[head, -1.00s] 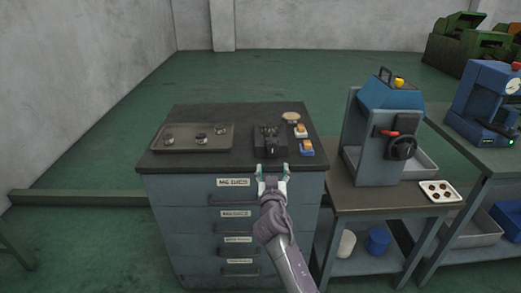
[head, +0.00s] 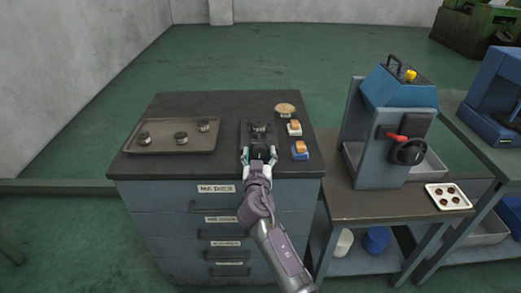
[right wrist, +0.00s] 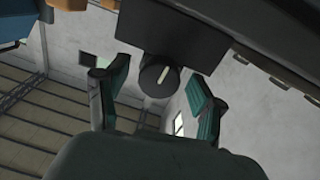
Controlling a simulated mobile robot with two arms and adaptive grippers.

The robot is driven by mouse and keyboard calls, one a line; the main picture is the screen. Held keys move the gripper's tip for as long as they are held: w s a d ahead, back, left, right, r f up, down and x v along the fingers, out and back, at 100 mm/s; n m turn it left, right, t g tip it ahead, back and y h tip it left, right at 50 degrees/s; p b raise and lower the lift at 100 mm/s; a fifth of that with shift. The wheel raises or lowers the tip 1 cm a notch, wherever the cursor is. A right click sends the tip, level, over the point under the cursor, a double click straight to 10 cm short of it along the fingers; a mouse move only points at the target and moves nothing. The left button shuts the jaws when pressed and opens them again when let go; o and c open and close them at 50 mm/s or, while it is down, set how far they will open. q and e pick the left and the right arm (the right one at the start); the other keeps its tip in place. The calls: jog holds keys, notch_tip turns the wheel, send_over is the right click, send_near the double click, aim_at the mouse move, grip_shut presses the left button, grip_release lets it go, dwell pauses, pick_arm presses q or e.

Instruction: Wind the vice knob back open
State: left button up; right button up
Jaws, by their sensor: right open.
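The small dark vice (head: 258,132) stands near the front edge of the cabinet top. In the right wrist view its round dark knob (right wrist: 158,78) shows with a pale line across its face. My right gripper (head: 259,152) is at the front of the vice. In the right wrist view the right gripper (right wrist: 160,92) is open, with one teal-padded finger on each side of the knob and visible gaps between. My left gripper is out of view.
A tray (head: 152,149) with several small dark round parts lies left of the vice. A blue machine (head: 393,125) stands on the bench beside the cabinet.

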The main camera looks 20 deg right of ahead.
jog(key=shift+s+a, duration=0.1)
jog(key=shift+c, duration=0.3)
jog(key=c, duration=1.1)
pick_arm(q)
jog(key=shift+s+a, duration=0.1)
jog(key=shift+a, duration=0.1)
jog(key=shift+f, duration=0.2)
pick_arm(e)
jog(key=shift+n, duration=0.3)
